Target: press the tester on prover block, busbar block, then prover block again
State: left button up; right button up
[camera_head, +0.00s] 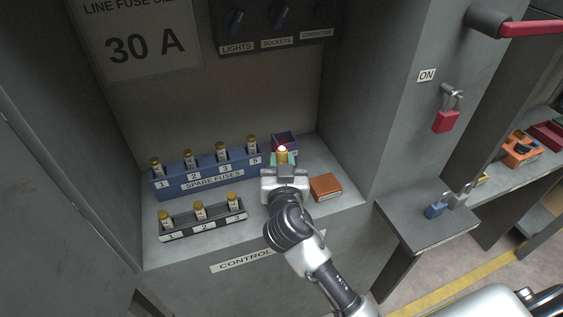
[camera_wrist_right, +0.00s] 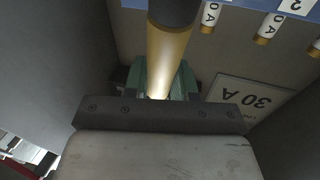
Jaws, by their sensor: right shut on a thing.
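My right gripper (camera_head: 283,160) is shut on a yellow cylinder with a pale, bright top, which looks like the tester (camera_head: 282,155). In the right wrist view the tester (camera_wrist_right: 168,55) stands between green jaws (camera_wrist_right: 165,80), and its far end is dark. The gripper is over the shelf, between the blue fuse rack and a small orange-brown block (camera_head: 325,186) with an unreadable label, possibly the prover block. The gripper hides what is below it, so contact cannot be told. I cannot identify the busbar block for certain. My left gripper is not in view.
A blue SPARE FUSES rack (camera_head: 212,181) and a dark rack (camera_head: 206,226) marked 1, 2, 3 hold upright fuses at left. A dark red open box (camera_head: 285,142) is behind the gripper. A red padlock (camera_head: 446,121) hangs on the right cabinet wall.

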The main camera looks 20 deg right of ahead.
jog(key=shift+f, duration=0.2)
dwell(0.3)
jog(key=shift+r+p, duration=2.55)
jog(key=shift+r, duration=1.1)
jog(key=d+p, duration=0.2)
jog(key=d, duration=1)
jog(key=f+b, duration=0.3)
jog(key=f, duration=0.1)
jog(key=f+b, duration=0.2)
jog(key=shift+w+b, duration=0.25)
jog(key=shift+b, duration=0.1)
jog(key=shift+f+b, duration=0.5)
jog(key=shift+f, duration=0.1)
jog(key=shift+r, duration=0.1)
